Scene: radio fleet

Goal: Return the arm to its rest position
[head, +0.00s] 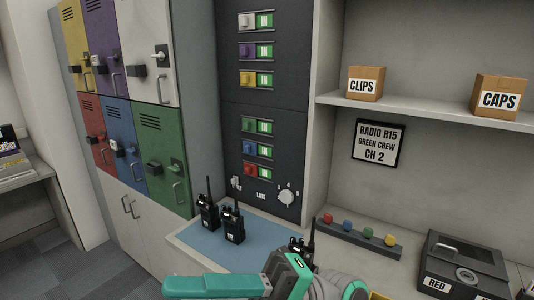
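My arm crosses the bottom edge in the head view, with teal and grey links. I can make out no gripper fingers, so its opening does not show. Two black handheld radios stand upright on the blue mat (200,237): one at the left (207,214) and one just right of it (233,226). A third black radio (309,242) shows behind my arm. Its lower part is hidden, and I cannot tell what it rests on.
Coloured lockers (110,130) stand left of a dark switch panel (262,100). Right are a strip of coloured knobs (357,237), a black box labelled RED (465,265), and a shelf (420,108) with CLIPS (365,84) and CAPS (499,98) boxes. A sign (379,143) reads RADIO R15, GREEN CREW, CH 2.

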